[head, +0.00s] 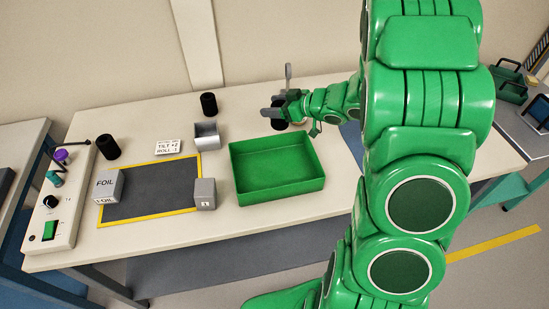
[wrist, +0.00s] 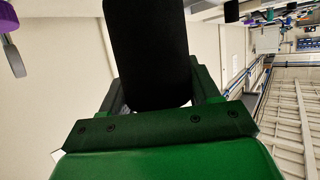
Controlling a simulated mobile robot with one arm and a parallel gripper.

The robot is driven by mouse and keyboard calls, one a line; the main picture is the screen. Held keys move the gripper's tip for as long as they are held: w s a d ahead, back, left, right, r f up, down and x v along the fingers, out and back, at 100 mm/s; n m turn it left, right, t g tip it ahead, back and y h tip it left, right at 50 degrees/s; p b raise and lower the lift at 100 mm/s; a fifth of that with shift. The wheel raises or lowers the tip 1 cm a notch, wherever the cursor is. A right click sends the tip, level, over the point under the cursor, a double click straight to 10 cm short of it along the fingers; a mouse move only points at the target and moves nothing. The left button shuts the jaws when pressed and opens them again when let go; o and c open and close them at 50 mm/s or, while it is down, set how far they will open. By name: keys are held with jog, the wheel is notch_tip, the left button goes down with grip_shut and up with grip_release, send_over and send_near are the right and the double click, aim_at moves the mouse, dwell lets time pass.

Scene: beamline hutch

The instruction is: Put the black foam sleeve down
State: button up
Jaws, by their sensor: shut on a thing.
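My gripper (head: 280,110) is above the table behind the green tray, near the middle back. It is shut on a black foam sleeve (wrist: 148,50), which fills the space between the fingers in the wrist view. In the head view the held sleeve (head: 279,125) is small and partly hidden by the gripper; I cannot tell its gap to the table.
The green tray (head: 277,198) looks empty. A silver open piece (head: 207,137) and a white card (head: 168,147) lie behind. A control panel (head: 62,205) stands left. Bare tabletop shows around the tray.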

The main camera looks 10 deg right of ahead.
jog(key=s+d+f+n+g+y, duration=0.2)
jog(key=s+n, duration=0.1)
jog(key=s, duration=0.4)
send_over(285, 160)
jog(key=shift+g, duration=0.3)
jog(key=shift+s+f, duration=0.1)
jog(key=shift+f, duration=3.95)
jog(key=shift+f, duration=0.2)
jog(key=o, duration=0.7)
jog(key=shift+o, duration=0.2)
jog(key=shift+r, duration=0.1)
jog(key=shift+r, duration=0.15)
jog(key=v, duration=1.2)
jog(key=shift+a, duration=0.1)
